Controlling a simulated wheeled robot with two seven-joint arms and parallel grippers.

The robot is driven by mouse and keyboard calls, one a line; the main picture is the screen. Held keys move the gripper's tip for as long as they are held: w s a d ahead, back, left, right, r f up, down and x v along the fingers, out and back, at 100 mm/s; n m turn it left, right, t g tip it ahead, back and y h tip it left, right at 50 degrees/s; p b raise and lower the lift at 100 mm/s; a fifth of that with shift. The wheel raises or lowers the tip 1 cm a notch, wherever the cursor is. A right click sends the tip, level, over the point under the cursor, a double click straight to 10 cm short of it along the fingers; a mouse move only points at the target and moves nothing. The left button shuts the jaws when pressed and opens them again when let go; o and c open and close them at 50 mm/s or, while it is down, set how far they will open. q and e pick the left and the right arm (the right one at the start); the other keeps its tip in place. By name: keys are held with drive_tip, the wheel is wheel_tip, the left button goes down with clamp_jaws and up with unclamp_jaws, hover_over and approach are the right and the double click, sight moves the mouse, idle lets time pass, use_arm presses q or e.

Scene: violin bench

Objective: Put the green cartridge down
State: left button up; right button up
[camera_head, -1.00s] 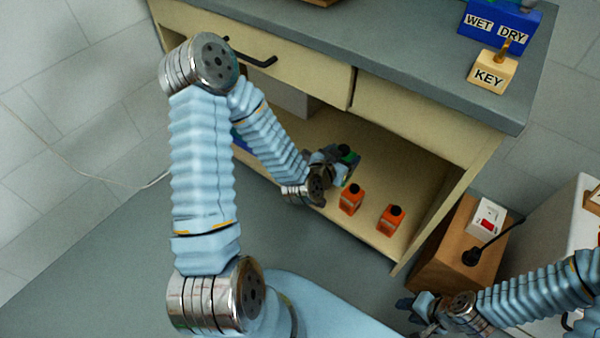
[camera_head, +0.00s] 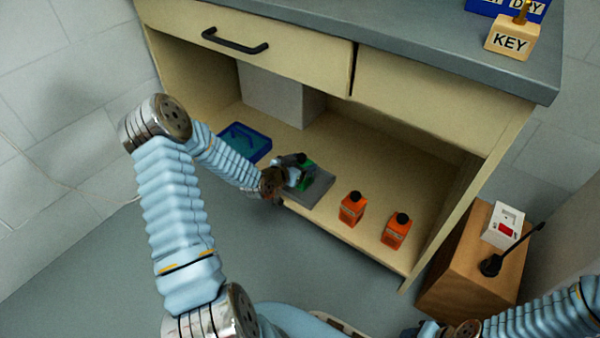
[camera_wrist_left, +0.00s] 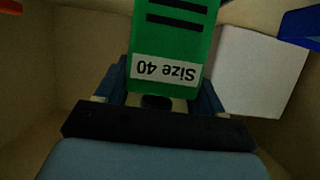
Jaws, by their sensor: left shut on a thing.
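The green cartridge (camera_head: 307,173) has a black cap and is in the cabinet's open lower bay, over a dark grey pad (camera_head: 318,190). I cannot tell whether it touches the pad. My left gripper (camera_head: 295,177) is shut on it. In the left wrist view, the green cartridge (camera_wrist_left: 172,35) stands between the fingers of the left gripper (camera_wrist_left: 163,95), its "Size 40" label upside down. My right gripper (camera_head: 428,331) is cut off at the bottom edge of the head view, and its jaws are unclear.
Two orange cartridges (camera_head: 352,209) (camera_head: 396,231) stand on the shelf to the right. A blue tray (camera_head: 245,143) lies to the left, a pale box (camera_head: 281,97) behind. The drawer (camera_head: 270,45) overhangs the bay. A wooden block (camera_head: 470,265) with a switch stands outside right.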

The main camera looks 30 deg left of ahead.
use_arm(q)
drive_tip(key=shift+w+a+f, duration=0.1)
drive_tip(key=shift+a+f, duration=0.1)
drive_tip(key=shift+w+a+f+b, duration=0.1)
drive_tip(key=shift+a+f+b, duration=0.1)
drive_tip(key=shift+f, duration=0.75)
drive_tip(key=shift+w+a+f+b, duration=0.1)
drive_tip(key=shift+f+b, duration=0.1)
drive_tip(key=shift+f, duration=0.7)
drive_tip(key=shift+f, duration=0.1)
drive_tip(key=shift+f+b, duration=0.15)
drive_tip(key=shift+b, duration=0.15)
drive_tip(key=o, duration=1.2)
drive_tip(key=shift+o, duration=0.2)
